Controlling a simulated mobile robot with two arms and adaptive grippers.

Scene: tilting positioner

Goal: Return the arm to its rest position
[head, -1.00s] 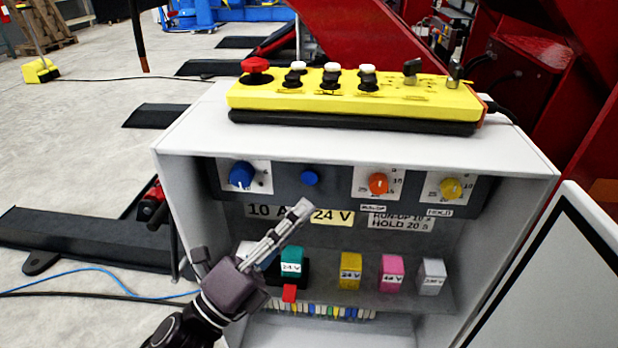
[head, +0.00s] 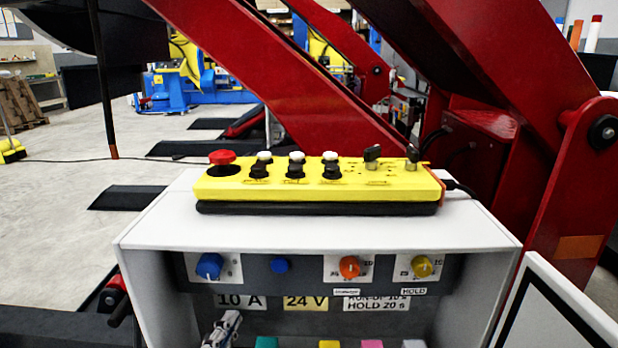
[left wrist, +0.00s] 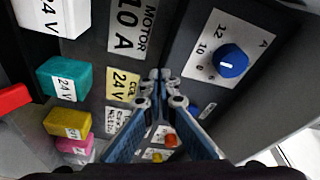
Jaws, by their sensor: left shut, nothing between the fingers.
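My left gripper (head: 226,326) shows at the bottom edge of the head view, in front of the lower left of the open grey control cabinet (head: 320,236). In the left wrist view the left gripper (left wrist: 160,78) is shut, its fingertips together, with nothing between them. Behind it are the label plates and the blue dial (left wrist: 232,61), which is also at the upper left of the panel in the head view (head: 209,266). The rest of the left arm is out of frame. My right gripper is not in view.
A yellow pendant (head: 320,184) with a red button lies on the cabinet top. An open cabinet door (head: 560,300) stands at the right. Teal (left wrist: 64,77) and yellow (left wrist: 67,123) blocks sit beside the gripper. Red machine arms (head: 500,80) rise behind.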

